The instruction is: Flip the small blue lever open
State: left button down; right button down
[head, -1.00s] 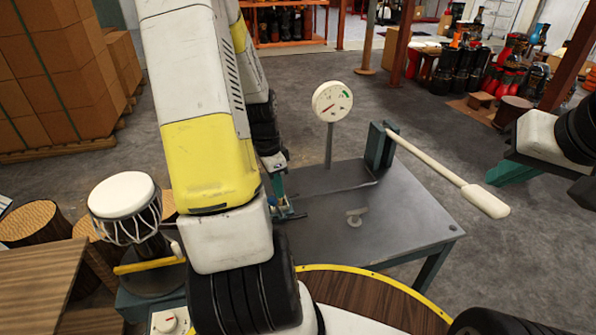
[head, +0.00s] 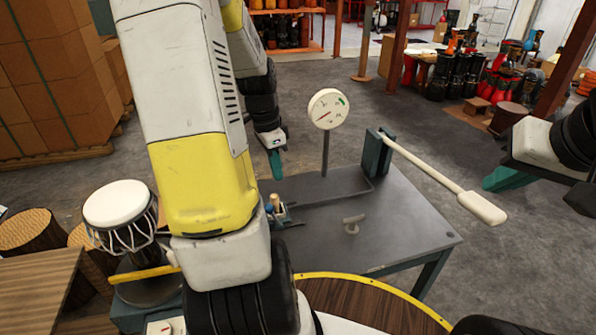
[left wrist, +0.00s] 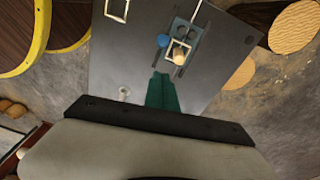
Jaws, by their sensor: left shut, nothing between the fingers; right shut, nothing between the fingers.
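The small blue lever shows as a round blue knob (left wrist: 163,40) beside a blue-grey fixture on the grey table in the left wrist view. In the head view its blue part (head: 268,209) is tiny, next to a wooden peg (head: 275,202). I cannot tell how far the lever is turned. My left gripper (head: 276,165) is shut and empty above the table's far left edge, apart from the fixture. Its teal fingers (left wrist: 163,82) show in the left wrist view, pointing toward the fixture. My right gripper (head: 503,178) is shut and empty at the far right, away from the table.
A white-topped drum (head: 116,204) stands at the left. Boxes (head: 50,80) are stacked behind.

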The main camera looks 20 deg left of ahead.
pick_arm(q)
jog(key=r, duration=0.1)
jog(key=a+r, duration=0.1)
jog(key=r, duration=0.1)
jog(key=shift+s+r, duration=0.2)
jog(key=shift+r, duration=0.05)
jog(key=shift+d, duration=0.1)
jog(key=s+d+r+n+t, duration=0.5)
jog(key=s+d+r+n, duration=0.3)
jog(key=s+d+r, duration=0.3)
jog(key=d+r, duration=0.3)
jog(key=d, duration=0.1)
jog(key=shift+s+d+r+t+h, duration=0.2)
jog(key=shift+s+d+t+h, duration=0.1)
jog(key=shift+s+h, duration=0.1)
jog(key=shift+a, duration=0.1)
